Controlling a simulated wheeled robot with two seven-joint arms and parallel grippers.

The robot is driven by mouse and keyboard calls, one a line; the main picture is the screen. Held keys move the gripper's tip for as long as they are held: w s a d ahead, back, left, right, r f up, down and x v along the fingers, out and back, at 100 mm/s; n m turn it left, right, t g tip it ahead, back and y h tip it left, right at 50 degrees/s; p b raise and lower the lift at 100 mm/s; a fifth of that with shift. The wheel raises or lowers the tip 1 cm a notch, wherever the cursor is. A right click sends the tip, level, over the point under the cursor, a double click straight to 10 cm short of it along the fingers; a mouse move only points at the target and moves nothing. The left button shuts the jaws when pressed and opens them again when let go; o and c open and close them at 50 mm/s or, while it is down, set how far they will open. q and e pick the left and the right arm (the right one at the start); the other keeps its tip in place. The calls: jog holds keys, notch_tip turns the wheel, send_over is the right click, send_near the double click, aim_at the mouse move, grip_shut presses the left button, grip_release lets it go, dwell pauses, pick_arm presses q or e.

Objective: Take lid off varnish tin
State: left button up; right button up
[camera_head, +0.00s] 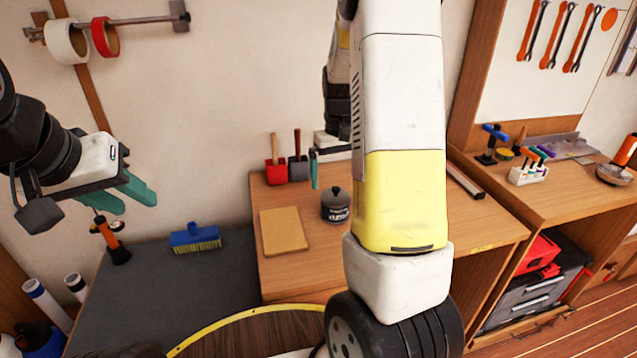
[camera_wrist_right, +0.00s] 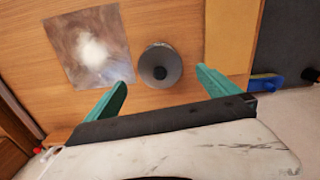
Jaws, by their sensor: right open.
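The varnish tin (camera_head: 337,213) is a small dark tin with a pale-marked label, upright on the wooden bench. Its grey round lid (camera_head: 335,194) with a dark knob is on it. In the right wrist view the lid (camera_wrist_right: 170,78) is seen from above, between and beyond my fingertips. My right gripper (camera_wrist_right: 162,80) is open, with its two green fingers apart and nothing between them.
A tan board (camera_head: 283,231) lies left of the tin. A shiny sheet (camera_wrist_right: 88,46) lies on its other side. Red and grey holders with handles (camera_head: 276,172) stand behind. A blue brush (camera_head: 195,238) is on the lower grey top (camera_head: 165,285).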

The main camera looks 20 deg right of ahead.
aim_at(336, 188)
notch_tip(336, 188, down, 4)
jog(key=shift+f, duration=0.1)
jog(key=c, duration=1.4)
